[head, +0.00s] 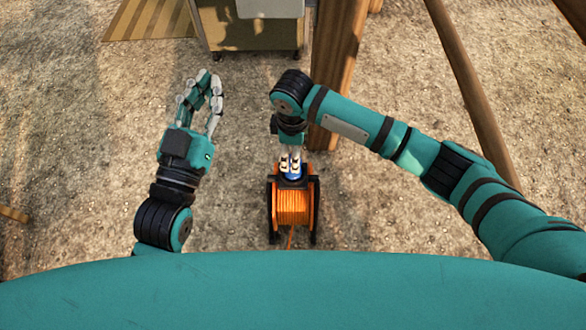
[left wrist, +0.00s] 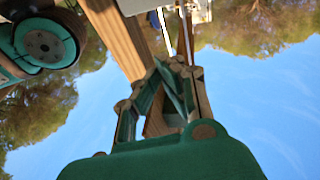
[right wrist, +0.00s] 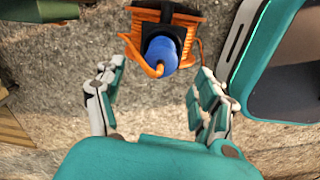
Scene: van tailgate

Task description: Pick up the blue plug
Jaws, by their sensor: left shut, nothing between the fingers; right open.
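The blue plug (right wrist: 160,52) faces the right wrist camera, with an orange cable at its front, on top of the orange cable reel. In the head view a bit of the blue plug (head: 293,178) shows under my right gripper (head: 290,168), which points down over the reel. My right gripper (right wrist: 161,72) is open, its fingers to either side of the plug and apart from it in the picture. My left gripper (head: 208,82) is shut and empty, raised left of the reel. It also shows in the left wrist view (left wrist: 178,68).
The cable reel (head: 293,207) with black sides stands on gravel ground (head: 245,205). A wooden post (head: 338,60) rises behind it, and a slanted beam (head: 475,95) stands at right. A cabinet (head: 250,35) and a striped mat (head: 148,20) are at the back.

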